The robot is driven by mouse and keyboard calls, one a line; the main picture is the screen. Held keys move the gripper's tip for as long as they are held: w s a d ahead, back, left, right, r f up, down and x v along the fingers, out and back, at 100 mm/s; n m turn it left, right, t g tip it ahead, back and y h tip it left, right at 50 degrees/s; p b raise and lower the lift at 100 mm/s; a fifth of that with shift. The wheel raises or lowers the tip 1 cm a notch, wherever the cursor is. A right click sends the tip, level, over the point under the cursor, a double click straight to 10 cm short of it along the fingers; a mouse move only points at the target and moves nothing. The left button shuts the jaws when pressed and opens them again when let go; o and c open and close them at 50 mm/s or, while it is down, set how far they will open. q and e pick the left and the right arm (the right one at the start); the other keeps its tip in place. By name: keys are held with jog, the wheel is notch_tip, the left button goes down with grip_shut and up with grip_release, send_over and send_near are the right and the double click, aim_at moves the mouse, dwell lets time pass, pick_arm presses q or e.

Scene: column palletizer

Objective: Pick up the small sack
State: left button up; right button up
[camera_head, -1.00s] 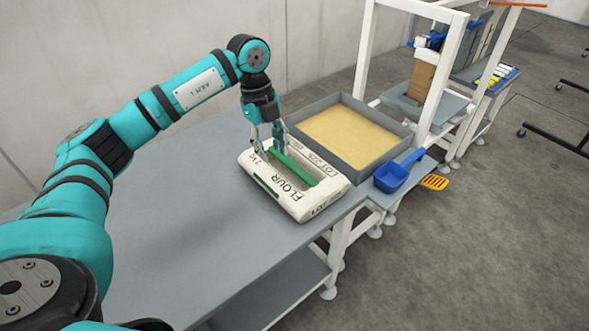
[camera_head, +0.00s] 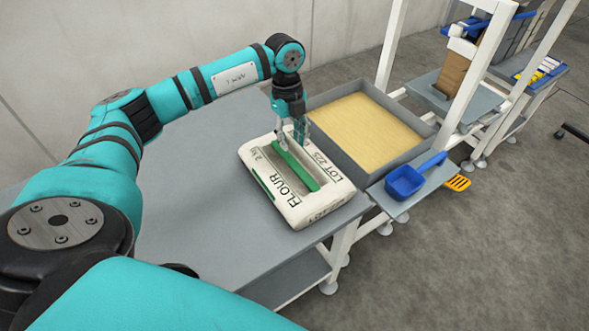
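The small sack (camera_head: 318,203) is white, marked FLOUR, with a green bar (camera_head: 298,170) along a recess in its top. It lies flat on the grey table, near its right edge. My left gripper (camera_head: 292,142) points down at the far end of the sack. Its two fingers show apart, near the far end of the green bar. I see no clear grip on the bar, and the fingertips' exact contact is hard to tell. My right gripper is out of view.
A grey tray of yellow material (camera_head: 370,130) stands just behind the sack. A blue scoop (camera_head: 405,182) lies right of it on a small shelf, near a yellow slotted piece (camera_head: 458,183). White frame posts rise at the back right. The table (camera_head: 215,160) is clear left of the sack.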

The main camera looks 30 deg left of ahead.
aim_at(294, 163)
pick_arm(q)
jog(key=f, duration=0.3)
jog(key=shift+d+f, duration=0.2)
jog(key=shift+f, duration=0.6)
jog(key=shift+d+f, duration=0.1)
jog(key=shift+f, duration=0.15)
notch_tip(294, 163, down, 4)
jog(key=shift+s+d+r+p, duration=0.1)
jog(key=shift+s+r+p, duration=0.1)
jog(key=shift+p, duration=0.35)
jog(key=shift+f, duration=0.5)
grip_shut()
jog(key=shift+w, duration=0.1)
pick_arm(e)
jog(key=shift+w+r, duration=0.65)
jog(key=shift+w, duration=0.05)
pick_arm(q)
jog(key=shift+w, duration=0.1)
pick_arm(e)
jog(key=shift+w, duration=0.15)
